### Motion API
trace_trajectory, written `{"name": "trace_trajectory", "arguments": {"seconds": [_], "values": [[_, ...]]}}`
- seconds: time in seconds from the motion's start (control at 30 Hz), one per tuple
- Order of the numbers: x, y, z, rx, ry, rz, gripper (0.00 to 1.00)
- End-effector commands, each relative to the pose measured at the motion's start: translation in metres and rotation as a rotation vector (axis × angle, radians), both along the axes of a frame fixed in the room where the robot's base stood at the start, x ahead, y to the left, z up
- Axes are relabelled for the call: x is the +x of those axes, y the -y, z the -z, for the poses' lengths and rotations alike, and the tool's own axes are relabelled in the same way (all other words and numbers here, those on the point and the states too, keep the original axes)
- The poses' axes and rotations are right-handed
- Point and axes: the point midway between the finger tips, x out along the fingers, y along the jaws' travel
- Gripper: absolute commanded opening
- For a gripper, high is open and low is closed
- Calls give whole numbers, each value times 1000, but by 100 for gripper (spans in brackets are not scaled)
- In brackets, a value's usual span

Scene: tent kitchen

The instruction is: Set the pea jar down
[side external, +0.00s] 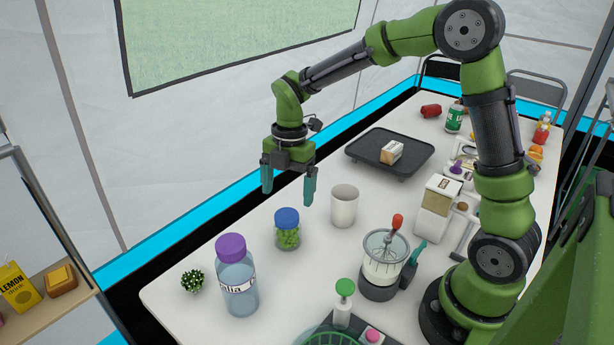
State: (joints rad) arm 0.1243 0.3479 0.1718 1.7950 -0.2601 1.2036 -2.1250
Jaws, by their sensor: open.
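The pea jar (287,230) is a small clear jar with a blue lid and green peas inside. It stands upright on the white table (262,272). My gripper (288,192) is open and empty, with teal fingers pointing down. It hangs above and behind the jar in the side external view, apart from it. Nothing hides the jar.
A bottle with a purple cap (236,275) stands left of the jar, and a white cup (344,206) right of it. A small plant (192,281) sits near the left edge. A blender (385,262) and a dark tray (361,150) with a small carton stand farther right.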

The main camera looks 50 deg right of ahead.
Motion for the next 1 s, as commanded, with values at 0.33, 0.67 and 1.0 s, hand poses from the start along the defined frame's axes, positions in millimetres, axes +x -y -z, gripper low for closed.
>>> {"name": "trace_trajectory", "arguments": {"seconds": [0.33, 0.67, 1.0], "values": [[-10, 2, -40, -6, 30, 136, 92], [-88, -1, -104, 154, 181, 1088, 92], [-157, -2, -119, 579, 118, 1916, 92]]}}
